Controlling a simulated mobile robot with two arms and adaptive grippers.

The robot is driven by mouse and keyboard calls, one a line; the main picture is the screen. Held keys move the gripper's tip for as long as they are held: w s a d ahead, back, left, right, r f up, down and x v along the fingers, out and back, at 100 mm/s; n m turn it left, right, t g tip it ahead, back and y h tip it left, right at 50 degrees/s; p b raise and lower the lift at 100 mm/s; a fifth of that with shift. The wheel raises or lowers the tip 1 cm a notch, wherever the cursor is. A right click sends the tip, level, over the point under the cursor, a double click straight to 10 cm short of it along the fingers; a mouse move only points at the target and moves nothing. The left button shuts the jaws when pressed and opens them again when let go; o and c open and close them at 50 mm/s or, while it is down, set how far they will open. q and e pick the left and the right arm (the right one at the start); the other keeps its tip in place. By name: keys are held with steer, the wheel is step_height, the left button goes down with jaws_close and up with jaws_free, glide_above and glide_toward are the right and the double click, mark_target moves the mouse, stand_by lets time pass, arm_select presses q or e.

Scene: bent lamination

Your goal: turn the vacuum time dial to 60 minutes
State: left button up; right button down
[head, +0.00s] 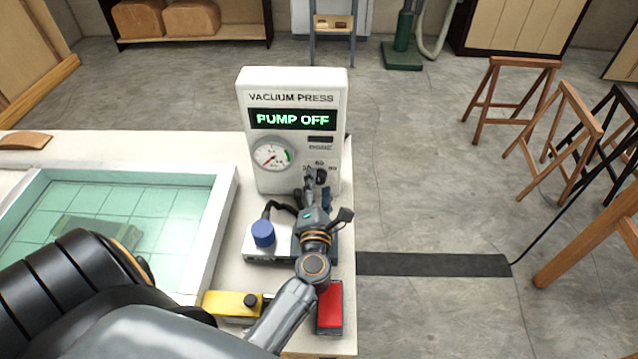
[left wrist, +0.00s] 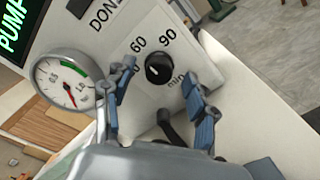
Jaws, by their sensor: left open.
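The white vacuum press (head: 293,90) stands at the table's far right corner, its green display reading PUMP OFF. Its black time dial (left wrist: 158,69) has labels 60, 90 and min around it; another label at its left is partly hidden by a finger. The dial's white mark seems to point left in the picture, but I cannot tell the exact setting. My left gripper (head: 313,181) is open in front of the press. In the left wrist view, its blue-padded fingers (left wrist: 160,78) lie on either side of the dial, with gaps showing. My right gripper is out of view.
A round gauge (head: 272,155) is left of the dial. A blue-capped item (head: 263,233), a yellow block (head: 232,304) and a red block (head: 330,307) lie near my left forearm. A glass-topped frame (head: 228,190) fills the table's left.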

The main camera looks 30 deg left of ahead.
arm_select(q)
steer(key=v, duration=1.1)
steer(key=shift+d, duration=0.1)
